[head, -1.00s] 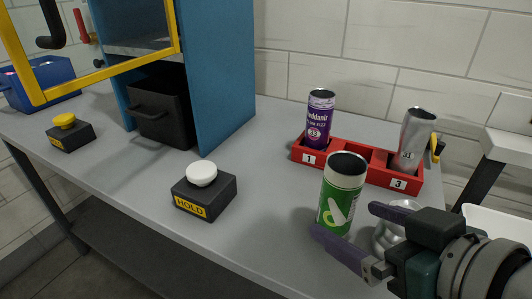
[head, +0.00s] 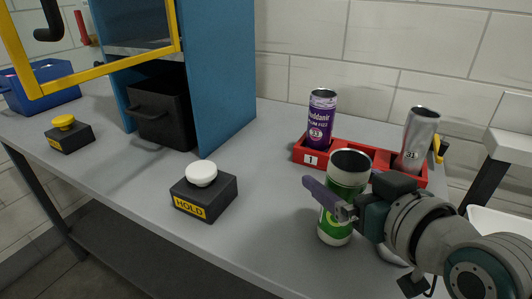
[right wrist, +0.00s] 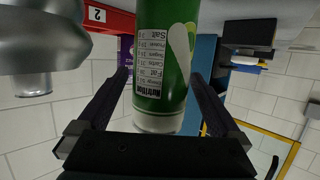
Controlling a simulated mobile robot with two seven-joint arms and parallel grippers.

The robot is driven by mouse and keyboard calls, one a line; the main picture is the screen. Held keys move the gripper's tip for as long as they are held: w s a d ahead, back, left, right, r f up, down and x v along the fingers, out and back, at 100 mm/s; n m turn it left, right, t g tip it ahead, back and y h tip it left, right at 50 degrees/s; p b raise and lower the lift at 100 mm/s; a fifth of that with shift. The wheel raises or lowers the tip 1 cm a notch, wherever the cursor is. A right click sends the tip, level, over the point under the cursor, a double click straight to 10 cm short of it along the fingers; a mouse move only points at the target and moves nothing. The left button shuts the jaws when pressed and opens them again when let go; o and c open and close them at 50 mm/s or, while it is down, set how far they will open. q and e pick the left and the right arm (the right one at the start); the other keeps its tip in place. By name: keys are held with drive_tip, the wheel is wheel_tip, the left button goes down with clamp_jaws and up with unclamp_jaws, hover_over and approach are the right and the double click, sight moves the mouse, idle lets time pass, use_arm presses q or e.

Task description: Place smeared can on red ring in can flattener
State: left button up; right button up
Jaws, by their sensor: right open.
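A green can (head: 348,165) with a white band stands upright on the table in front of the red rack. My right gripper (right wrist: 160,77) is open, with a finger on each side of this can; it also shows in the head view (head: 338,198), crossing the can's front. A purple can (head: 321,118) marked 33 stands in slot 1 of the rack. A silver can (head: 417,140) marked 31 leans in slot 3. I cannot tell which can is smeared. No red ring is visible. My left gripper is out of view.
The red rack (head: 311,159) stands near the wall. A grey metal object (right wrist: 35,40) is close beside my right gripper. A HOLD button box (head: 206,197), a blue machine (head: 222,80) with a black drawer (head: 162,112), and a yellow button box (head: 69,137) stand to the left.

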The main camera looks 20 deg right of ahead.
drive_tip(key=shift+x, duration=1.1)
drive_tip(key=c, duration=1.5)
